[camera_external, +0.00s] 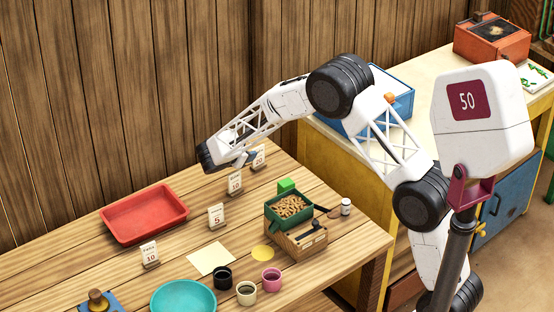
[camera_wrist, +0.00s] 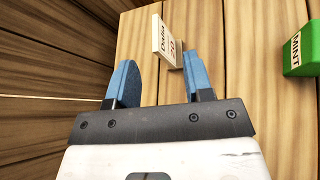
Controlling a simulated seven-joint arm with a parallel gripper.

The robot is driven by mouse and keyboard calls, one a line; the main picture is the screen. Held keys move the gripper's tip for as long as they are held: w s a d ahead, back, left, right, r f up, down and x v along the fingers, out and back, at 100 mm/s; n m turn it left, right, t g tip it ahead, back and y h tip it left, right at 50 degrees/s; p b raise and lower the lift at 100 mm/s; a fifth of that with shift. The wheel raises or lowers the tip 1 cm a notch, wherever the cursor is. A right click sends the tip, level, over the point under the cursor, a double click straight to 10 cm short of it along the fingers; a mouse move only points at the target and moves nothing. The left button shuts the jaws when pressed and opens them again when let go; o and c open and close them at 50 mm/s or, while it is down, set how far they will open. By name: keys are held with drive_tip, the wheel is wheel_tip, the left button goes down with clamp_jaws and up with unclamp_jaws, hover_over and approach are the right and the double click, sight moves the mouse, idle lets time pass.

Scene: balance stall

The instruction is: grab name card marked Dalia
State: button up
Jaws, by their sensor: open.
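The name card marked Dalia, with 20 below the name, is a small white upright card on a stand (camera_wrist: 160,42) at the top middle of the wrist view. In the external view it appears to be the card marked 20 (camera_external: 260,157) near the table's back edge, partly hidden by my gripper. My gripper (camera_wrist: 158,62) is open, with two blue fingers apart and nothing between them. The card stands just beyond the fingertips, nearer the right finger. In the external view my gripper (camera_external: 247,160) is low over the table beside the card.
Other cards (camera_external: 235,183), (camera_external: 216,215), (camera_external: 150,254) stand on the wooden table. A green block marked MINT (camera_wrist: 302,50) is to the right. A red tray (camera_external: 145,215), a green bin of nuts (camera_external: 289,206), cups and a turquoise bowl (camera_external: 183,297) are farther forward. A plank wall stands behind.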

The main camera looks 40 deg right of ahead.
sight(258, 149)
drive_tip(key=shift+x, duration=1.3)
drive_tip(key=shift+x, duration=2.6)
drive_tip(key=shift+w+r, duration=0.1)
clamp_jaws()
